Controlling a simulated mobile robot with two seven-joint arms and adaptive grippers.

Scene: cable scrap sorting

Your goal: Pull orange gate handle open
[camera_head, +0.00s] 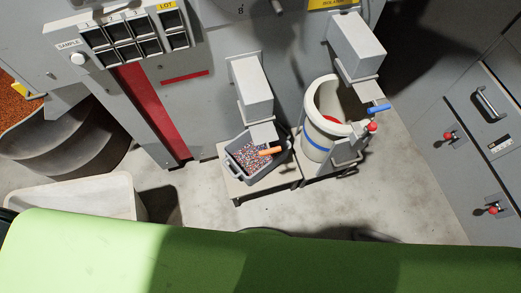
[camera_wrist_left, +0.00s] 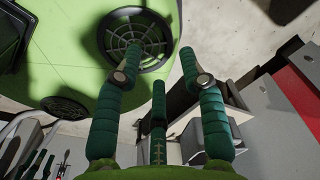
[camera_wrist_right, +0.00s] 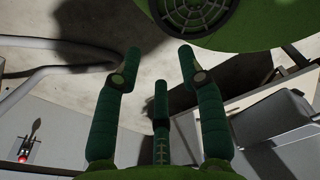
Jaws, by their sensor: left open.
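The orange gate handle (camera_head: 270,151) sticks out to the right under the grey chute box (camera_head: 252,88) in the head view. It sits above a dark grey bin (camera_head: 238,171) of mixed coloured granules. No gripper shows in the head view, so I cannot tell how far either is from the handle. In the left wrist view my left gripper (camera_wrist_left: 160,52) has its green fingers spread, with nothing between them. In the right wrist view my right gripper (camera_wrist_right: 160,52) is likewise spread and empty. I cannot make out the orange handle in either wrist view.
A second chute has a blue handle (camera_head: 379,109) beside a white drum (camera_head: 317,148) with a blue band. A red-knobbed lever stands by it. A pale tub (camera_head: 95,195) is at left, grey cabinets (camera_head: 470,160) at right. Bare floor lies in front of the stands.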

